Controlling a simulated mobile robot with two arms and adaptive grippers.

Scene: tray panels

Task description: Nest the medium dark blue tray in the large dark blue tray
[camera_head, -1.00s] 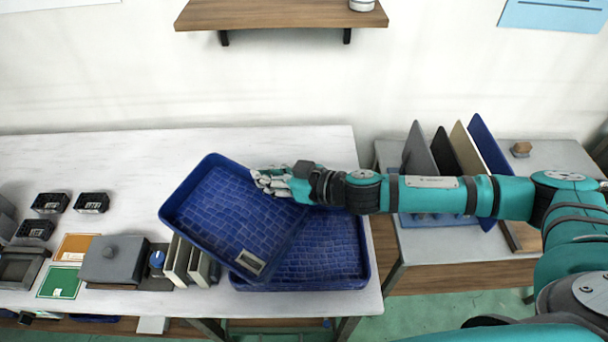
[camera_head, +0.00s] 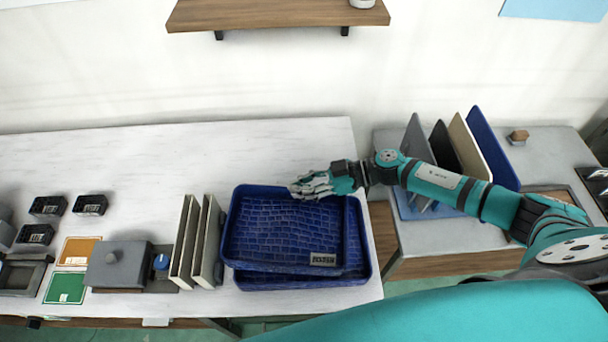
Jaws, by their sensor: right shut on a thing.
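The medium dark blue tray (camera_head: 280,232), with a small label at its front right, is over the large dark blue tray (camera_head: 361,262). It covers most of the large tray and sits a little to its left and back, so the large tray's right and front rims show. I cannot tell whether the two touch. My right gripper (camera_head: 309,188) is shut on the medium tray's back rim near its right part. The fingertips behind the rim are partly hidden. My left gripper is not in view.
Upright grey panels (camera_head: 195,242) stand close to the trays' left side. A grey box with a knob (camera_head: 119,265) and small black bins (camera_head: 90,205) are further left. A rack of panels (camera_head: 459,150) stands on the right side table. The table behind the trays is clear.

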